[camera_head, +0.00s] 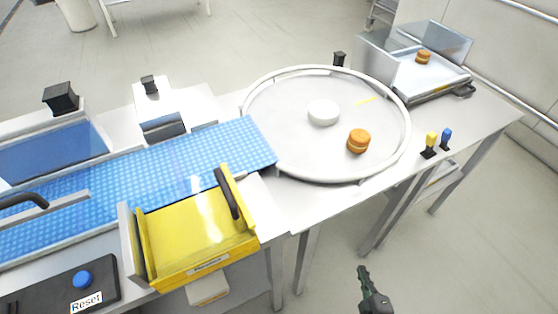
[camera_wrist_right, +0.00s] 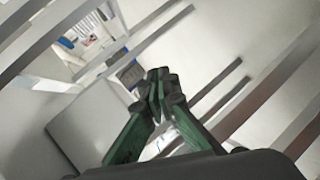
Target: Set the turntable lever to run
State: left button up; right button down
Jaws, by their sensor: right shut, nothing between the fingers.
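The turntable (camera_head: 270,140) is a round grey disc with a raised rim, a white hub (camera_head: 323,112) and one orange-brown filled round (camera_head: 358,141) on it. Two small levers stand at the table's front right edge, one with a yellow knob (camera_head: 431,139) and one with a blue knob (camera_head: 446,134). Their markings are too small to read. My right gripper (camera_head: 364,272) is shut and empty, in front of the table and below the turntable, well apart from both levers. It also shows shut in the right wrist view (camera_wrist_right: 160,80). My left gripper is out of view.
A blue conveyor belt (camera_head: 170,175) leads to the turntable from the left. A yellow cover (camera_head: 200,236) with a black handle and a blue Reset button (camera_head: 82,279) sit at the front left. A metal tray (camera_head: 408,82) holding another round (camera_head: 423,57) stands at the back right.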

aim_at(430, 144)
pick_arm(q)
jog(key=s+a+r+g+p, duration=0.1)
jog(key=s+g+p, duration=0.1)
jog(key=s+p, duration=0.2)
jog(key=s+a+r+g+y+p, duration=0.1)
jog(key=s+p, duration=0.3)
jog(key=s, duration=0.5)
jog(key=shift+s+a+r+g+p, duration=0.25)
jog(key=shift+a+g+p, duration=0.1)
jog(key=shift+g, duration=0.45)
pick_arm(e)
jog(key=w+d+r+n+t+h, duration=0.1)
jog(key=w+d+r+t+h, duration=0.1)
jog(key=r, duration=1)
jog(key=w+d+r+n+t+h, duration=0.1)
jog(key=w+r+t+h, duration=0.1)
jog(key=r, duration=1.1)
jog(key=w+d+r+n+t+h, duration=0.2)
jog(key=w+r, duration=0.1)
jog(key=r, duration=0.9)
jog(key=shift+w+d+r+h, duration=0.2)
jog(key=shift+w+d+h, duration=0.05)
jog(key=shift+d+h, duration=0.1)
